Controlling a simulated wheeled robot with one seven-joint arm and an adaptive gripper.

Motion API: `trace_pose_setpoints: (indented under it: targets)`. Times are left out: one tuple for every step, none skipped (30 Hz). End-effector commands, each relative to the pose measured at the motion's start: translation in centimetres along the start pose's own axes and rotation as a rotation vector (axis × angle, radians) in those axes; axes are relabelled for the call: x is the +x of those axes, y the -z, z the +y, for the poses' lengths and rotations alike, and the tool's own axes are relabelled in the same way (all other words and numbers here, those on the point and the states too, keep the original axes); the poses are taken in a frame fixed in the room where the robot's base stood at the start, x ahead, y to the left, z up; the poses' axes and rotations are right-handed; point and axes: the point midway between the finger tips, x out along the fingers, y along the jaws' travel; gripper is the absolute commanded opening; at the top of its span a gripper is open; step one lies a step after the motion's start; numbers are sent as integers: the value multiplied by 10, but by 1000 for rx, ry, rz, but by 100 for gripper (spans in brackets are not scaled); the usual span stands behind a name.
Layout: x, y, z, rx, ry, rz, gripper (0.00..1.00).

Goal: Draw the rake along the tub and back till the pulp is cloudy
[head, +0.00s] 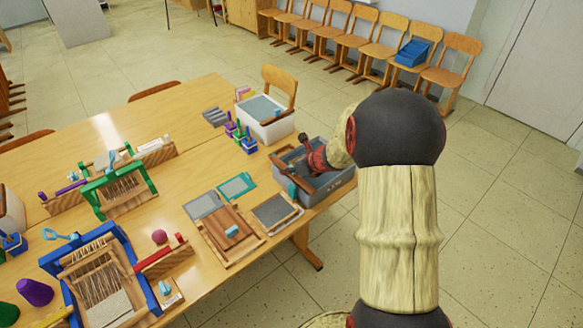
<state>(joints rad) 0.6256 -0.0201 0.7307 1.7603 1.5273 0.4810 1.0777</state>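A grey tub (338,186) stands at the right end of the long wooden table. Part of its grey inside shows, but my arm covers its right side, and I cannot tell how cloudy the pulp is. My gripper (299,162) is low over the tub's left part, small and dark in the picture. Brown wooden pieces lie by the tub's left rim and around the gripper. I cannot pick out the rake for sure among them, nor tell whether the fingers are closed on it.
A white tub (265,128) stands just behind, with a chair beyond. Framed screens (276,211) and wooden boards (229,236) lie left of the grey tub. Small pots with coloured tools (248,145) stand near it. Looms (118,193) fill the table's left. Floor is clear at right.

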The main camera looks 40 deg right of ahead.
Motion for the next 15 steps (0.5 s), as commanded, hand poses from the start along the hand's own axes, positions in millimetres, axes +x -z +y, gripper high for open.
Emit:
trace_pose_setpoints:
  targets:
    - [0,1,0,0,-1,1,29]
    - [0,1,0,0,0,1,29]
    - [0,1,0,0,1,1,29]
    - [0,0,0,0,1,1,29]
    - [0,0,-1,0,2,1,29]
    - [0,0,-1,0,2,1,29]
    - [0,0,-1,0,3,1,29]
    - [0,0,-1,0,3,1,29]
    - [0,0,-2,0,3,1,29]
    - [0,0,-2,0,4,1,29]
    - [0,0,-2,0,4,0,29]
    - [-1,0,-2,0,4,0,29]
    - [-2,0,-2,0,5,0,29]
    - [-3,0,-2,0,5,0,29]
    - [-6,0,-3,0,6,-1,29]
